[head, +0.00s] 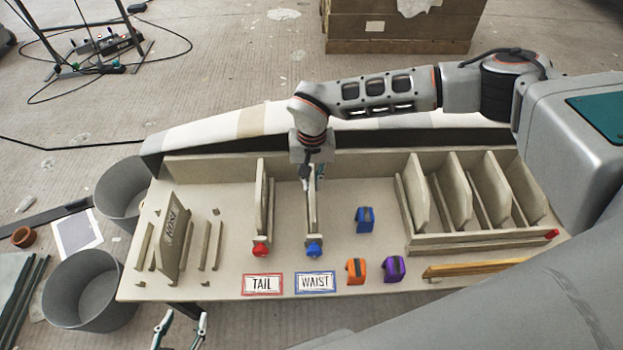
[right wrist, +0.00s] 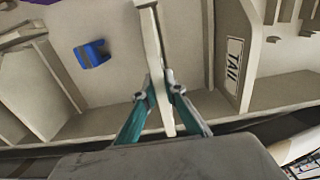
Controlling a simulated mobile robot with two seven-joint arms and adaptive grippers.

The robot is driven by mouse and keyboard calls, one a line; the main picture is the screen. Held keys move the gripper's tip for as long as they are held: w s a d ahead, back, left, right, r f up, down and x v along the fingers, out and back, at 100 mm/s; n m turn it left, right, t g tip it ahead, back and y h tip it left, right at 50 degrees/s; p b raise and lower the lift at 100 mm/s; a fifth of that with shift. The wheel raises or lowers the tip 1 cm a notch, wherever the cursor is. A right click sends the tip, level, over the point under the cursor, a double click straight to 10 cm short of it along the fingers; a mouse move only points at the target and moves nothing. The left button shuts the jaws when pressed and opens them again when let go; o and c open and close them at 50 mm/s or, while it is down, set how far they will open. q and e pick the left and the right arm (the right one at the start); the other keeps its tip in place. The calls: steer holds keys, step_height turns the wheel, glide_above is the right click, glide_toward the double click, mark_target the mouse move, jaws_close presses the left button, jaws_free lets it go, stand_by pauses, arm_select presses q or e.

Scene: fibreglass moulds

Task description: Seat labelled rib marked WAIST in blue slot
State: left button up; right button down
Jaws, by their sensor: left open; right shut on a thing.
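My right gripper (head: 314,178) is shut on a thin pale rib (head: 311,205), gripping its back part from above. The rib stands upright at the slot with the blue knob (head: 313,249), behind the blue-bordered WAIST card (head: 315,282). In the right wrist view, the teal fingers (right wrist: 162,88) pinch the rib (right wrist: 150,45) edge-on. Its label is not visible, and I cannot tell whether it rests fully on the slot's floor. My left gripper (head: 180,328) is open and empty at the bottom edge, off the table's front.
A rib labelled TAIL (right wrist: 235,66) stands in the red-knobbed slot (head: 261,249) close by on the left. Blue (head: 365,219), orange (head: 356,271) and purple (head: 394,268) blocks lie to the right.

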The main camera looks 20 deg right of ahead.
steer(key=shift+f+b, duration=0.4)
steer(key=shift+f, duration=0.85)
steer(key=c, duration=2)
jaws_free()
step_height(320, 180, up, 12)
steer(key=shift+r, duration=0.1)
